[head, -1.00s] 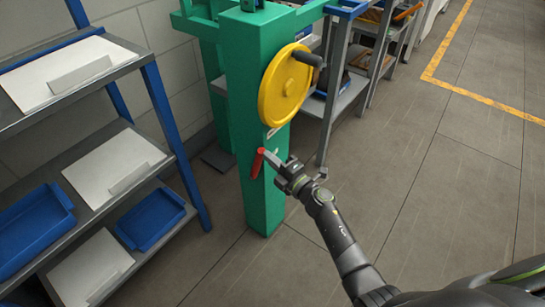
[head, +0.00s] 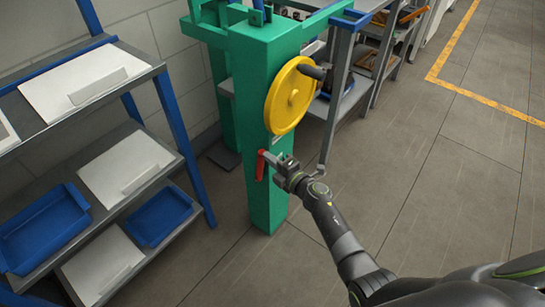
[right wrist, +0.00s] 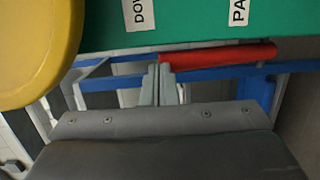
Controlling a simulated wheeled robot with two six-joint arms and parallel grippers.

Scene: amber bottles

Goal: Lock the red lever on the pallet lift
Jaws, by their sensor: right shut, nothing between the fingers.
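The pallet lift is a green post (head: 265,95) with a yellow handwheel (head: 290,96). Its red lever (head: 261,165) is low on the post and hangs close to vertical in the head view. In the right wrist view the red lever (right wrist: 220,55) lies along the green face, below labels partly reading "DOW" and "PA". My right gripper (head: 273,160) is shut and empty beside the lever. In the right wrist view its fingertips (right wrist: 155,85) are at the lever's left end; whether they touch it I cannot tell. My left gripper is out of view.
A blue-framed shelf rack (head: 150,98) with white panels and blue bins (head: 158,216) stands at the left. A grey workbench (head: 352,98) stands behind the post. The tiled floor (head: 440,200) on the right is clear.

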